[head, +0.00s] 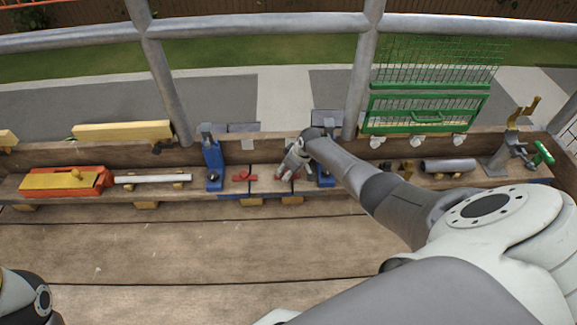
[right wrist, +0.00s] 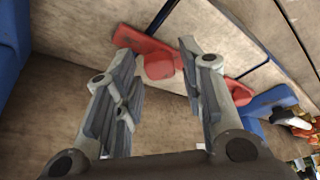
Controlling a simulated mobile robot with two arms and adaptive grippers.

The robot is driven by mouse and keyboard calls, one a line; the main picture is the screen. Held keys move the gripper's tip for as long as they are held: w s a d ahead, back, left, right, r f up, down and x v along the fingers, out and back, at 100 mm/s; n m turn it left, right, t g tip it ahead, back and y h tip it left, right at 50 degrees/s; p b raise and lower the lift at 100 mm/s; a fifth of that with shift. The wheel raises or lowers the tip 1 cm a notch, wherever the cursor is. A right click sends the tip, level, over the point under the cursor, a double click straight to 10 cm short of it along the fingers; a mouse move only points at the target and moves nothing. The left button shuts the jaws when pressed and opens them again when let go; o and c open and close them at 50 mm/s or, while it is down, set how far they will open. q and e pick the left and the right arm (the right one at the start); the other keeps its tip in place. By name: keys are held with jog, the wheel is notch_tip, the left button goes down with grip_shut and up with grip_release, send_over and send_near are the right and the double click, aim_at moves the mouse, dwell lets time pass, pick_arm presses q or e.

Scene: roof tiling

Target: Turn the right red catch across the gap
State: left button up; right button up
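The right red catch (right wrist: 150,50) lies on a wooden board in the right wrist view, a red bar with a raised knob running diagonally behind my fingertips. Part of it is hidden behind my right finger. In the head view it is mostly covered by my right gripper (head: 292,168). My right gripper (right wrist: 160,70) is open, its two fingers apart, with the knob showing between the tips. I cannot tell whether a finger touches the catch. The left red catch (head: 245,176) lies on the board to the left. My left gripper is out of view.
Blue clamps (head: 213,165) stand on either side of the catches. An orange box (head: 62,181) and white rod (head: 152,179) are further left. A green mesh rack (head: 425,100) and grey cylinder (head: 448,166) are at right. The front planks (head: 180,250) are clear.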

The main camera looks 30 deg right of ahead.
jog(key=shift+o, duration=0.4)
jog(key=v, duration=1.2)
jog(key=shift+a, duration=0.1)
dwell(0.5)
